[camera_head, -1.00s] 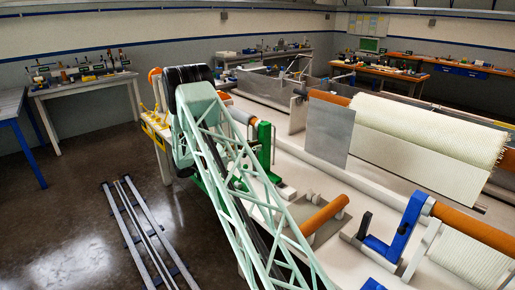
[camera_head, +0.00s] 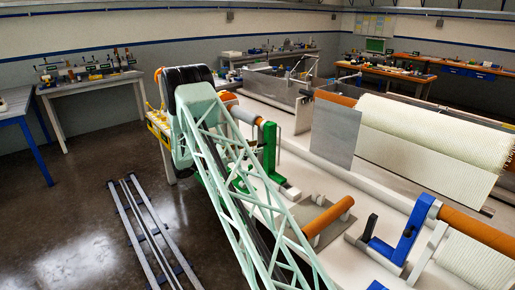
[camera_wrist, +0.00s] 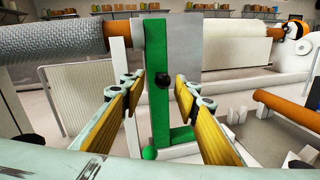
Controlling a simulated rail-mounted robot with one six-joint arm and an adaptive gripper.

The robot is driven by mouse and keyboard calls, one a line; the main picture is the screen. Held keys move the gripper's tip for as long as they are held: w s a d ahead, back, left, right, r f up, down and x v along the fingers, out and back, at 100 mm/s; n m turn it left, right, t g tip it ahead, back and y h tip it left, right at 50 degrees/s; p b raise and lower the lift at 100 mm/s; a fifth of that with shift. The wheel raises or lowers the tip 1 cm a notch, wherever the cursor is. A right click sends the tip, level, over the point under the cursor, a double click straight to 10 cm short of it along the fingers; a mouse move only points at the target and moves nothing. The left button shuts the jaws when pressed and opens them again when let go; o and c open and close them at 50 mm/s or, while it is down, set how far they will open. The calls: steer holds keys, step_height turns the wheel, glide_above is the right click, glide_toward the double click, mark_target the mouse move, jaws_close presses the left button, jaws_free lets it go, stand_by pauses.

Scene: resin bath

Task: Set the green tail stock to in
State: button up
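The green tail stock (camera_head: 269,145) stands upright at the near end of the machine bed, partly behind my arm in the head view. In the wrist view the green tail stock (camera_wrist: 158,110) is straight ahead, with a black knob (camera_wrist: 162,82) on its face and a green ball (camera_wrist: 149,153) low at its foot. My gripper (camera_wrist: 160,92) is open, its two yellow-padded fingers apart on either side of the post's line. I cannot tell whether they touch it.
A grey-wrapped roller (camera_wrist: 60,38) lies left of the tail stock in the wrist view, and an orange roller (camera_wrist: 290,108) lies right. A blue tail stock (camera_head: 402,232) stands on the bed at right. Floor rails (camera_head: 150,235) lie left on clear floor.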

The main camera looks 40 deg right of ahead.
steer(key=v, duration=0.9)
steer(key=shift+a, duration=0.3)
steer(key=shift+w+r, duration=0.1)
steer(key=shift+w, duration=0.05)
steer(key=s+a+r+m+t+y, duration=0.1)
steer(key=s+a+r+m+y, duration=0.25)
steer(key=s+a+r, duration=0.6)
steer(key=s+a+r+m+y, duration=0.3)
steer(key=s+a+r+y, duration=0.3)
steer(key=s+r, duration=0.6)
steer(key=s+a+r+m+t+y, duration=0.2)
steer(key=s+a+m+t+y, duration=0.1)
steer(key=s+a, duration=1.2)
steer(key=s+a+r+m+t+y, duration=0.3)
steer(key=s+a+t+y, duration=0.1)
steer(key=s+a, duration=1)
steer(key=shift+s+a+t+y, duration=0.4)
steer(key=shift+s+t, duration=0.2)
steer(key=shift+s, duration=0.6)
